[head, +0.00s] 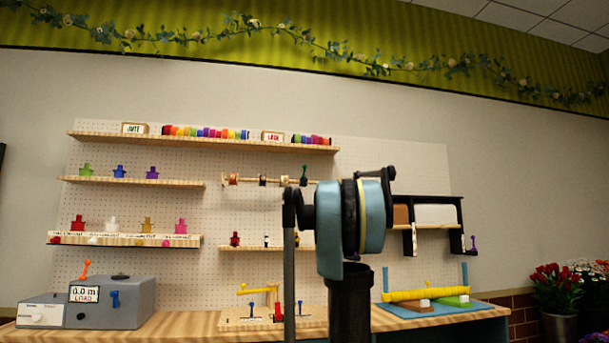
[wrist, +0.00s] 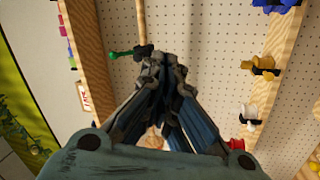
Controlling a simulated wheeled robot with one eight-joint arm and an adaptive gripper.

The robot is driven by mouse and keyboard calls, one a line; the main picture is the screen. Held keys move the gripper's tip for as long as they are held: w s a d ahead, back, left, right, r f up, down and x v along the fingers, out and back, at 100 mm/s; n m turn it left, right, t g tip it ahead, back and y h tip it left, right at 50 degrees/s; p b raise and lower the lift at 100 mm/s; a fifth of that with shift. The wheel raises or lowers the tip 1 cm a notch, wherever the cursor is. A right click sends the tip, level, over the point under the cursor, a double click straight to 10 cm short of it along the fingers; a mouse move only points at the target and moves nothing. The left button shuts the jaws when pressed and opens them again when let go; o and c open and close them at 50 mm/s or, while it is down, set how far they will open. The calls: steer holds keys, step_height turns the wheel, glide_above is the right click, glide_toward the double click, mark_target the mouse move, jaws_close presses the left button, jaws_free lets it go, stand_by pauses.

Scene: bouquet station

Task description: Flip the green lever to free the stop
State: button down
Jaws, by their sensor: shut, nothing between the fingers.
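The green lever (head: 304,174) stands upright at the right end of a wooden rod that carries spools, in front of the pegboard. In the wrist view, the green lever (wrist: 122,54) points left, just left of my fingertips. My gripper (wrist: 158,62) is shut and empty, its tips close to the lever's dark base and covering part of the rod. I cannot tell whether they touch. In the head view my arm stands right of the lever and the fingers are not clearly visible. The stop cannot be told apart from the lever's base.
The spool rod (head: 268,181) runs left from the lever. A long shelf (head: 205,141) is above it and a small shelf (head: 265,248) below. A black cabinet (head: 440,225) hangs to the right. The workbench (head: 175,325) holds a grey machine (head: 112,300).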

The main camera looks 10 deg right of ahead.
mark_target(305, 168)
steer(key=w+r+n+t+y, duration=0.1)
steer(key=w+r+n+y, duration=0.1)
steer(key=r+n+y, duration=0.1)
steer(key=w+a+r+n+y, duration=0.1)
steer(key=w+r+n+y, duration=0.1)
steer(key=r, duration=0.4)
steer(key=n+y, duration=0.1)
steer(key=n, duration=0.1)
steer(key=shift+w+r+n+t, duration=0.25)
steer(key=shift+w+n+t, duration=0.05)
steer(key=shift+n+t, duration=0.1)
steer(key=shift+w+a, duration=0.1)
steer(key=x, duration=1.3)
steer(key=shift+w+a+r, duration=0.2)
steer(key=shift+w, duration=0.05)
steer(key=shift+a, duration=0.1)
steer(key=shift+a+r, duration=0.1)
steer(key=shift+w+d+r+g, duration=0.1)
steer(key=shift+d+r+g, duration=0.1)
steer(key=shift+g, duration=0.1)
